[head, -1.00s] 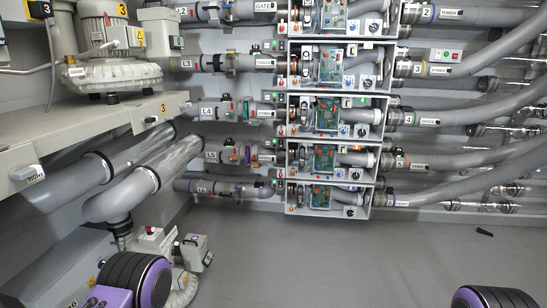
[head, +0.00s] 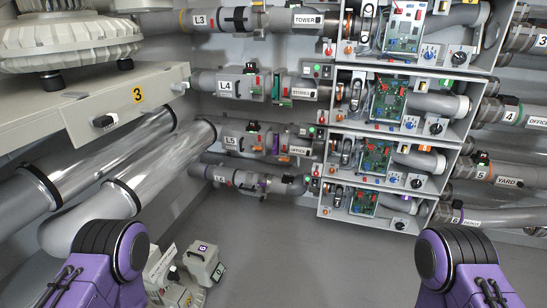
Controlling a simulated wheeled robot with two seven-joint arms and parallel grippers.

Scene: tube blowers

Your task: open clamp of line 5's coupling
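Line 5 shows on both sides of the stacked open boxes. On the left, the pipe labelled L5 (head: 233,141) has dark fittings and an orange-marked collar (head: 285,146). On the right, the pipe labelled 5 YARD (head: 508,181) joins its box through a ringed collar (head: 483,166). I cannot tell whether a clamp on either is open or shut. Only purple and black links of my left and right arms show at the bottom corners. Neither gripper is in view.
The open boxes (head: 325,195) hold green circuit boards and knobs. A shelf edge (head: 125,105) and thick grey pipes (head: 90,207) crowd the left. A grey unit (head: 202,262) stands at the lower left. The floor (head: 310,255) in the middle is clear.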

